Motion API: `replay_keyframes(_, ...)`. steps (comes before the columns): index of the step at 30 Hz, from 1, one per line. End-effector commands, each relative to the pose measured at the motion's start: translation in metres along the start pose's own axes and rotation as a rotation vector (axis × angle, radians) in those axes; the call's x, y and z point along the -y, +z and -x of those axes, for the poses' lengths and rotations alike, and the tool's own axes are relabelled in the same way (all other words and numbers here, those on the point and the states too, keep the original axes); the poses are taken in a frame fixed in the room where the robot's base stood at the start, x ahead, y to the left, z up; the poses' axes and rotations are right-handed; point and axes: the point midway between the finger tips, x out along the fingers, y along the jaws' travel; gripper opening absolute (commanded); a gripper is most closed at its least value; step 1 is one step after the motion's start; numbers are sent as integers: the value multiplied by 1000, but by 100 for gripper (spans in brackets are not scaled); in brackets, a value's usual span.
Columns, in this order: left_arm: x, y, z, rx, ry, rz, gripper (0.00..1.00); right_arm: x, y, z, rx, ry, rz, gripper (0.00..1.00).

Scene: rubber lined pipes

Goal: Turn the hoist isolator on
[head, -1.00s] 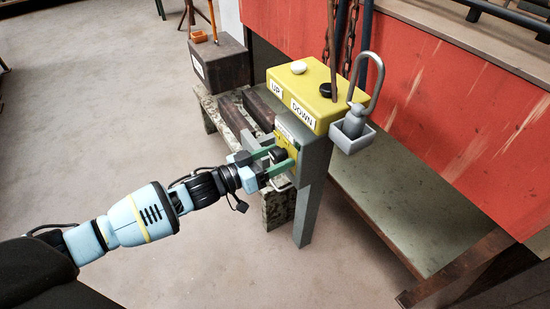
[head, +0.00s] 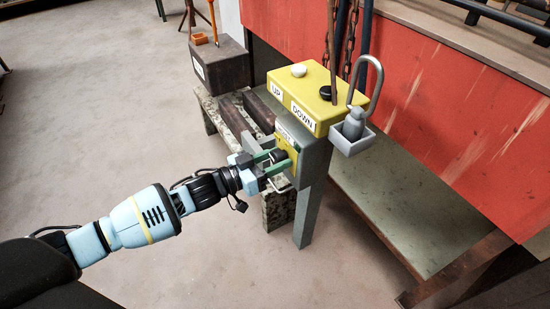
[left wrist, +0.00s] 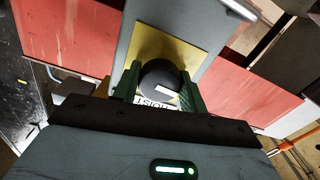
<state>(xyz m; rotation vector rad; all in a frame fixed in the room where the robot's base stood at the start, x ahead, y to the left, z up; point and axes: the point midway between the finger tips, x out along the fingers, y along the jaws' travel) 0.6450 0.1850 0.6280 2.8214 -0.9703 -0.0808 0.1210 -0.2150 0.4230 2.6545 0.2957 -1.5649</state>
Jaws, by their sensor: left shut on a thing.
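The hoist isolator is a round black knob (head: 279,156) on a yellow plate (head: 287,138) fixed to the side of a grey post. In the left wrist view the knob (left wrist: 160,78) has a white mark across its face, and a label reading HOIST lies by it on the yellow plate (left wrist: 188,55). My left gripper (head: 277,160) has its green fingers on either side of the knob and is shut on it. The fingers hide part of the plate. My right gripper is not in view.
A yellow box (head: 310,95) with UP and DOWN labels and buttons tops the post. A grey holder (head: 352,140) with a padlock hangs beside it. A red panel (head: 440,90) stands behind, with a low bench (head: 400,205). Open floor lies left.

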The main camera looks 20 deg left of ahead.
Motion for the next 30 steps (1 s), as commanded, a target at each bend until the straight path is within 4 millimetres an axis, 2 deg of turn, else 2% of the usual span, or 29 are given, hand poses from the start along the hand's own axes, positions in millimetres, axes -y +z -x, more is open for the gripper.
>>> replay_keyframes(12, 0, -1, 0, 0, -1, -355, 19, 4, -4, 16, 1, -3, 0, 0)
replay_keyframes(30, 1, 0, 0, 1, 0, -925, 19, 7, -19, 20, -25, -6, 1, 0)
